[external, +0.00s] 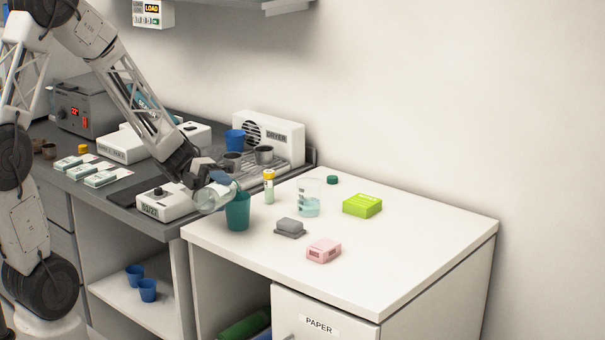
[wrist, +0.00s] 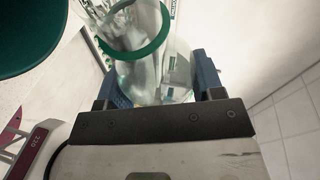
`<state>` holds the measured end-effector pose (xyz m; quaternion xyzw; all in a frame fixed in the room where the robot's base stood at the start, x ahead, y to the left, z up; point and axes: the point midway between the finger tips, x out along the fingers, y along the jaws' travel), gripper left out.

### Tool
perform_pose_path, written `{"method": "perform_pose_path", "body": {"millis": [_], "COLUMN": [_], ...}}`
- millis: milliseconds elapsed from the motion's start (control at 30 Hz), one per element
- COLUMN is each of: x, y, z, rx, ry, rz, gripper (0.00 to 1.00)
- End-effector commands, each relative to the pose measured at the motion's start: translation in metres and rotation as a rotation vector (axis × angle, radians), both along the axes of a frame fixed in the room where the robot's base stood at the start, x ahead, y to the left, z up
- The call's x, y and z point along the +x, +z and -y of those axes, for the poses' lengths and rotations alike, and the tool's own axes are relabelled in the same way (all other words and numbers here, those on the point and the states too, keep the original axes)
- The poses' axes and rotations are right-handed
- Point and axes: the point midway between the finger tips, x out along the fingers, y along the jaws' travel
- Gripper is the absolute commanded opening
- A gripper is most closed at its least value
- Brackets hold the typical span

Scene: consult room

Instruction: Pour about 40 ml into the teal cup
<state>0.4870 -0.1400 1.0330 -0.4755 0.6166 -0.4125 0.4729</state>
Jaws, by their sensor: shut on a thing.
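The teal cup (external: 237,213) stands upright near the left edge of the white table. My gripper (external: 218,184) is shut on a clear bottle (external: 211,199) and holds it strongly tilted just left of the cup's rim. In the wrist view the bottle (wrist: 150,75), with a green ring at its neck, sits between the blue fingers of my gripper (wrist: 158,88). The cup (wrist: 25,35) fills the upper left there. I cannot make out a stream or the level in the cup.
A beaker (external: 309,201), a yellow-capped vial (external: 268,188), a green cap (external: 333,180), a grey block (external: 290,226), a lime box (external: 362,206) and a pink box (external: 323,250) stand on the white table (external: 420,250). The table's right side is clear. A dryer (external: 268,137) stands behind.

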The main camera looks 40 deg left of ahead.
Motion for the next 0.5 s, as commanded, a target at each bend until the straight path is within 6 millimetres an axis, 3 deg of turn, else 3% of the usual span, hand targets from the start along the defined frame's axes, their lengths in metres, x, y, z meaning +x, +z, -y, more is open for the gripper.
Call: {"method": "perform_pose_path", "body": {"millis": [500], "x": [-0.0082], "y": [0.0013], "z": [0.0012], "rx": [-0.004], "ry": [0.0], "rz": [-0.012], "gripper": [0.33]}}
